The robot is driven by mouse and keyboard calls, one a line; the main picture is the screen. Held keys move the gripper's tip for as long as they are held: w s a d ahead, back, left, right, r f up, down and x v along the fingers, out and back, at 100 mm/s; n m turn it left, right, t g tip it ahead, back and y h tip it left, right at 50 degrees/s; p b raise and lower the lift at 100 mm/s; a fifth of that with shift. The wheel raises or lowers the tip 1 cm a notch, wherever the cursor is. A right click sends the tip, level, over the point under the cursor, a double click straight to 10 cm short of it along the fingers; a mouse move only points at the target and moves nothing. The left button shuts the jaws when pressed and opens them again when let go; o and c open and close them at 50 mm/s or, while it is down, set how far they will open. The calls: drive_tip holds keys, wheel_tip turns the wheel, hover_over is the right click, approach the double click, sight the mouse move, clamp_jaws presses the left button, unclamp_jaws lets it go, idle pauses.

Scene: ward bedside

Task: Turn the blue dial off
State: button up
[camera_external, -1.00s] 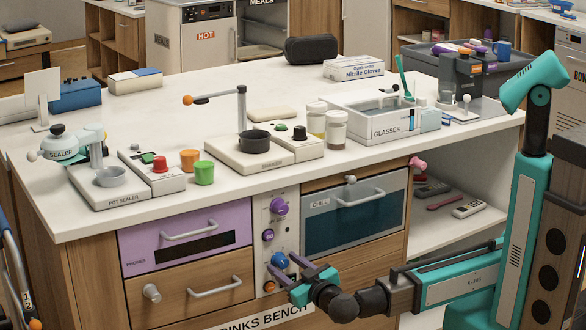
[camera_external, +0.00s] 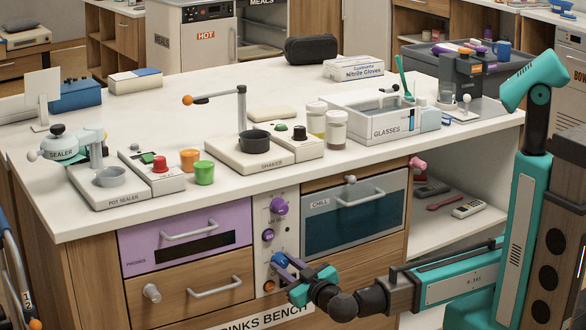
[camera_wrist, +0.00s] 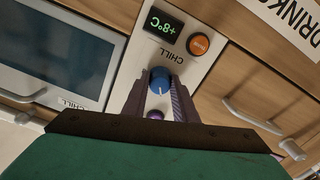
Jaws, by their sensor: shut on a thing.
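The blue dial (camera_external: 280,258) sits on the narrow pale control panel between the drawers and the chill cabinet. It also shows in the wrist view (camera_wrist: 159,78), with a white pointer mark on its face. My gripper (camera_external: 283,266) is at the panel, and its two fingers (camera_wrist: 160,98) are shut on the blue dial, one on each side. In the wrist view a small display marked CHILL (camera_wrist: 164,29) reads +8°C beside the dial. In the external view the fingers hide part of the dial.
An orange button (camera_wrist: 198,44) is close to the dial. Purple knobs (camera_external: 278,206) are higher on the same panel. Drawer handles (camera_external: 214,287) stick out on the left, and the chill cabinet's handle (camera_external: 360,197) on the right.

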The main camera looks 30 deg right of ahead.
drive_tip(key=shift+r, duration=0.1)
drive_tip(key=n+p, duration=0.4)
drive_tip(key=n, duration=0.1)
drive_tip(key=shift+r+n+p, duration=0.15)
drive_tip(key=shift+n+p, duration=0.15)
drive_tip(key=shift+n, duration=0.1)
drive_tip(key=n+p, duration=0.3)
drive_tip(key=shift+n+p, duration=0.8)
drive_tip(key=shift+n, duration=0.5)
drive_tip(key=shift+f, duration=0.2)
drive_tip(key=o, duration=1)
drive_tip(key=shift+o, duration=0.2)
drive_tip(key=shift+s, duration=0.15)
